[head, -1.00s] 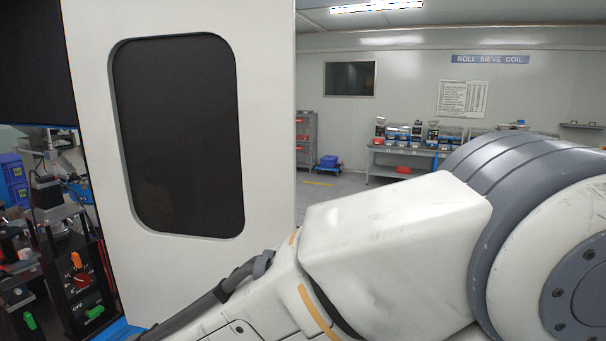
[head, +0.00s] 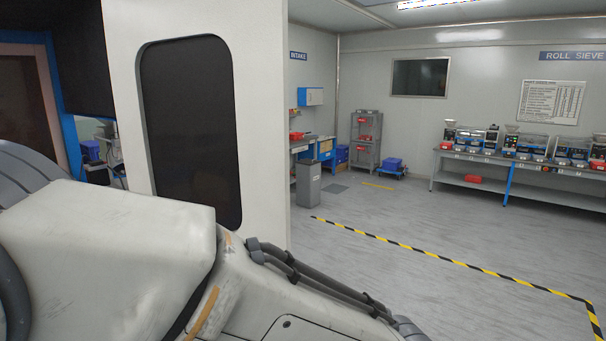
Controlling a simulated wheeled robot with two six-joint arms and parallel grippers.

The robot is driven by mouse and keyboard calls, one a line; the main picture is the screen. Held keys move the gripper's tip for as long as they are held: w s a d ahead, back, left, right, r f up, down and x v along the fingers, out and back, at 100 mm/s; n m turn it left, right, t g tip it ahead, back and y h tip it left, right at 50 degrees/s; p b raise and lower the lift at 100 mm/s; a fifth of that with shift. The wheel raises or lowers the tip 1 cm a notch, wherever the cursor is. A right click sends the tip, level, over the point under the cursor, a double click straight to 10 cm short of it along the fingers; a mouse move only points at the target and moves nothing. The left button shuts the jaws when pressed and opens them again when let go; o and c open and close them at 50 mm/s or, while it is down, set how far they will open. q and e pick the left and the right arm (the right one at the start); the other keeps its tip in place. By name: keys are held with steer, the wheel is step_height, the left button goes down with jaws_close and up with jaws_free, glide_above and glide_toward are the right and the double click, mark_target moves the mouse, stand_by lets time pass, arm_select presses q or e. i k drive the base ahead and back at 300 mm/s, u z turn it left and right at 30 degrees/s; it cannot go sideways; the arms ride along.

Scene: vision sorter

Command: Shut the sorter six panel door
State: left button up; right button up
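The sorter door (head: 262,120) is a tall white panel with a rounded dark window (head: 190,130). It stands at left centre in the head view, seen at an angle, with its right edge free against the room. A blue frame and dark part of the machine (head: 66,85) show to its left, with a gap between. My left arm crosses the lower left and covers the door's lower part. Neither gripper is in view, so I cannot tell whether one touches the door.
Open grey floor (head: 400,245) lies right of the door, marked by yellow-black tape (head: 440,258). A grey bin (head: 308,185), a shelf rack (head: 366,140) and a long bench (head: 530,175) with several devices stand farther back.

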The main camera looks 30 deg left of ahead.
mark_target(199, 88)
steer(key=z, duration=0.3)
steer(key=i, duration=3.25)
steer(key=u, duration=4.25)
steer(key=k, duration=0.45)
steer(key=z, duration=0.65)
steer(key=i, duration=0.4)
steer(key=u, duration=0.15)
